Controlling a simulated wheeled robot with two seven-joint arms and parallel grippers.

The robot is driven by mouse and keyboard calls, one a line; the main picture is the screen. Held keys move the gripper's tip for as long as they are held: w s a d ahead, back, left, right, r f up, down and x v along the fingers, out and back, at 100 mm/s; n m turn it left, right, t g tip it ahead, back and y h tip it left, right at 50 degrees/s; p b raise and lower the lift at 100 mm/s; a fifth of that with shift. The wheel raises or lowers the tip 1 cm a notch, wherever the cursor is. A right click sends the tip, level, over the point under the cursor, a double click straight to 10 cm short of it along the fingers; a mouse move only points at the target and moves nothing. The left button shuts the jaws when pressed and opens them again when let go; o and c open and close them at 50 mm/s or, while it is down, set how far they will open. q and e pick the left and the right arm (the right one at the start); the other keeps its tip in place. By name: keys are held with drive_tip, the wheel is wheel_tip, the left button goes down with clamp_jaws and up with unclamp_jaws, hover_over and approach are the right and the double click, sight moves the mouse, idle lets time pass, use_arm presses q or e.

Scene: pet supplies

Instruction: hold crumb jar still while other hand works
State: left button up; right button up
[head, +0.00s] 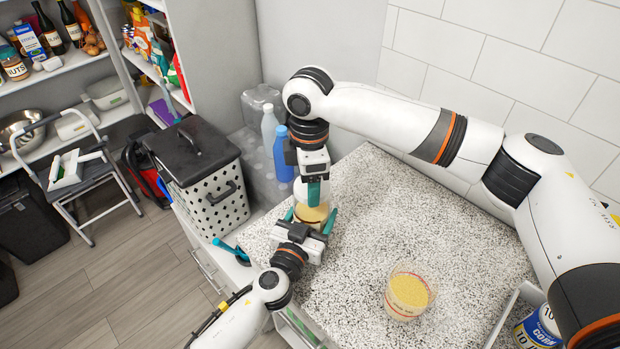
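The crumb jar (311,213), a small round jar with tan-yellow contents or top, stands on the speckled counter near its left edge. My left gripper (310,218) has one teal finger on each side of the jar and appears shut on it. My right gripper (314,193) points down from above, directly over the jar. Its teal fingers look close together and partly hide a pale, whitish thing behind them. Whether the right fingers hold anything is not clear.
A clear cup (409,293) of yellow grains stands on the counter to the right. A can (540,326) sits in a tray at the lower right. The counter's middle is clear. A perforated bin (212,205) stands left of the counter.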

drive_tip(key=m, duration=0.7)
drive_tip(key=shift+w, duration=0.15)
drive_tip(key=m, duration=1)
drive_tip(key=shift+w+d+m, duration=0.15)
drive_tip(key=shift+m, duration=0.25)
drive_tip(key=m, duration=0.4)
drive_tip(key=shift+d+m, duration=0.1)
drive_tip(key=shift+m, duration=0.2)
drive_tip(key=m, duration=0.4)
drive_tip(key=shift+d, duration=0.1)
drive_tip(key=m, duration=0.6)
drive_tip(key=shift+d, duration=0.1)
drive_tip(key=m, duration=1)
drive_tip(key=shift+s, duration=0.25)
